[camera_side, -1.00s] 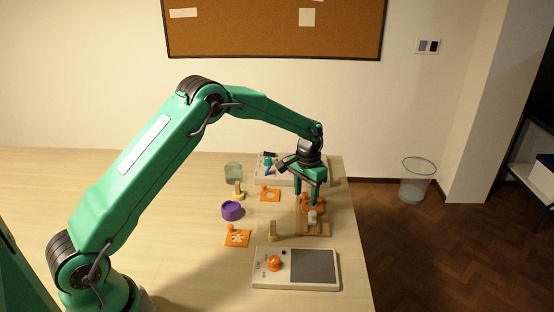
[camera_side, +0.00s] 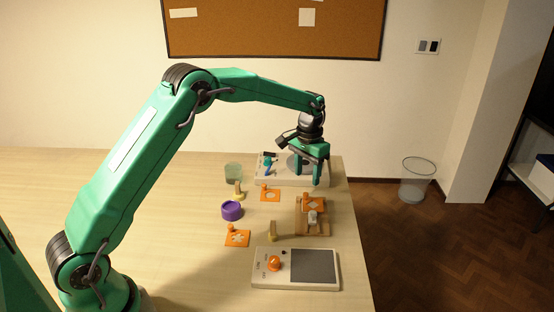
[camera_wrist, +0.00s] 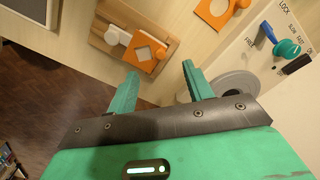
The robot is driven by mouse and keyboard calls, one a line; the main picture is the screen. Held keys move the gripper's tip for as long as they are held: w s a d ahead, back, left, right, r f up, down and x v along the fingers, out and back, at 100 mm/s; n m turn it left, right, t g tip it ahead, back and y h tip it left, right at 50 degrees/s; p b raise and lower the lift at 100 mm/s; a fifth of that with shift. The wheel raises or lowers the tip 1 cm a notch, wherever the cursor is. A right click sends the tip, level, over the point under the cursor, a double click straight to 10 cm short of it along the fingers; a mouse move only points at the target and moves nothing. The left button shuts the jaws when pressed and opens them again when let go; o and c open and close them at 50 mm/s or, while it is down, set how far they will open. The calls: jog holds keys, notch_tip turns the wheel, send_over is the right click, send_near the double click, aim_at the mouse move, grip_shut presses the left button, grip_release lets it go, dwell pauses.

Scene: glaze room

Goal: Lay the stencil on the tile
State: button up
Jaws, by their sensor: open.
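A white knob (camera_side: 312,216) is on the board beside the stencil. My gripper (camera_side: 309,183) is open and empty, above and behind the stencil and apart from it. Its open fingers (camera_wrist: 158,72) show in the wrist view.
Two other orange stencils, one with a round hole (camera_side: 263,196) and one with a flower-like hole (camera_side: 231,241), lie left. A purple bowl (camera_side: 232,211) and greenish glass (camera_side: 233,173) stand further left. A control panel (camera_side: 262,178) is behind; another with an orange knob (camera_side: 297,283) is in front.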

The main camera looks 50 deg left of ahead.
aim_at(306, 193)
jog(key=shift+r, duration=2.5)
jog(key=s+d+r+t, duration=0.1)
jog(key=s+r+t, duration=0.2)
jog(key=s+r, duration=1.2)
jog(key=s+f+t, duration=0.1)
jog(key=s+f, duration=0.1)
jog(key=s, duration=0.8)
jog(key=s+d+f+t, duration=0.1)
jog(key=s+f, duration=0.2)
jog(key=s, duration=0.7)
jog(key=shift+t, duration=0.3)
